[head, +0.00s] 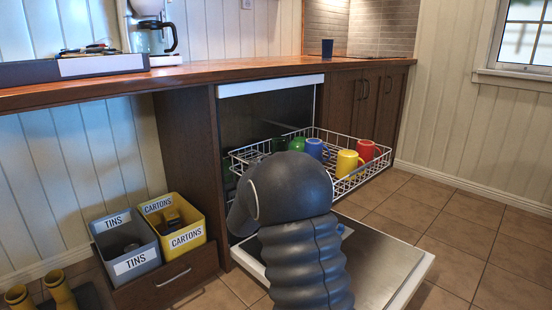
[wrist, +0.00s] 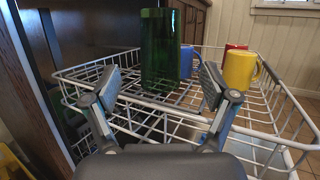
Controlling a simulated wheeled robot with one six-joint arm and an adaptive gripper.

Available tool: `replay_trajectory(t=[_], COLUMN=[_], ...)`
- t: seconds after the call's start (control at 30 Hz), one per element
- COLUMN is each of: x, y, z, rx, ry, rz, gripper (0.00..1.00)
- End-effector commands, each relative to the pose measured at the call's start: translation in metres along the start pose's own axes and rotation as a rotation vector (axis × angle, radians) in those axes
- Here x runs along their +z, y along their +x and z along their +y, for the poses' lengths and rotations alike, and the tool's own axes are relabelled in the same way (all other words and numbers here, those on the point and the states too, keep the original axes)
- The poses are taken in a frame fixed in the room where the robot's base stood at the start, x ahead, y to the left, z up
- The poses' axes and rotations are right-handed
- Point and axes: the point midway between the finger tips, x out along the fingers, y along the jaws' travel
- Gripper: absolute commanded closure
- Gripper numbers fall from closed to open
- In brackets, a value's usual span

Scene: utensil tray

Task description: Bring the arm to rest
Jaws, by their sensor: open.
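My gripper (wrist: 159,92) is open in the wrist view, with its two fingers spread apart. A dark green glass or mug (wrist: 159,50) stands in the white wire rack (wrist: 277,130) just beyond and between the fingertips; I cannot tell whether they touch it. In the head view my dark arm covers part of the open dishwasher, and my gripper is hidden behind it. The rack (head: 345,187) is pulled out over the lowered dishwasher door (head: 385,262).
Blue (head: 314,149), yellow (head: 347,163) and red (head: 366,150) mugs stand in the rack's right part. Grey TINS (head: 130,262) and yellow CARTONS (head: 187,239) bins stand at left. A wooden counter (head: 220,72) runs above. Tiled floor is free at right.

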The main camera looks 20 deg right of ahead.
Motion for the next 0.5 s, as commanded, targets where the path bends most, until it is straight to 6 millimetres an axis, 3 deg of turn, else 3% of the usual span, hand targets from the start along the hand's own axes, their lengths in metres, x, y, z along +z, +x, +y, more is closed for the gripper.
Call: replay_trajectory(t=[0.2, 0.5], x=[0.0, 0.0], y=[-0.035, -0.047], z=[0.001, 0.0], rx=[0.002, 0.0], ry=[-0.001, -0.002], rz=[0.0, -0.001], gripper=[0.15, 0.15])
